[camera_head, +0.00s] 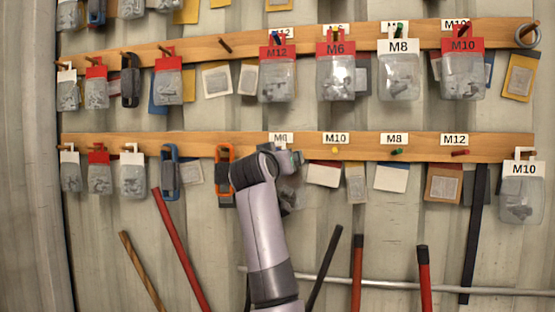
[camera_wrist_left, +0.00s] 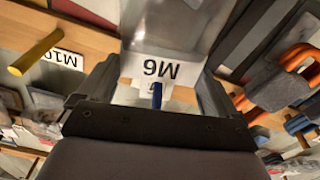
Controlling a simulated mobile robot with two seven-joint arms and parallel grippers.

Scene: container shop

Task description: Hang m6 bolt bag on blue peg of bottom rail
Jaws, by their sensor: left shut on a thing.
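My left gripper (camera_head: 290,160) is at the bottom rail (camera_head: 365,147), just below its M6 label (camera_head: 281,138). It is shut on the M6 bolt bag, a clear bag with a white header marked M6 (camera_wrist_left: 158,69), upside down in the left wrist view. In the head view part of the clear bag (camera_head: 291,192) shows below the gripper; the arm hides the header. The blue peg (camera_wrist_left: 157,95) shows between the fingers in the left wrist view, at the header's top edge. I cannot tell if it passes through the header. My right gripper is not in view.
The yellow peg (camera_head: 335,151) is right of the gripper, and an orange carabiner-like item (camera_head: 224,170) hangs close on its left. Filled bags hang on the upper rail, including a red-topped M6 bag (camera_head: 336,75). An M10 bag (camera_head: 522,195) hangs at the bottom rail's right end.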

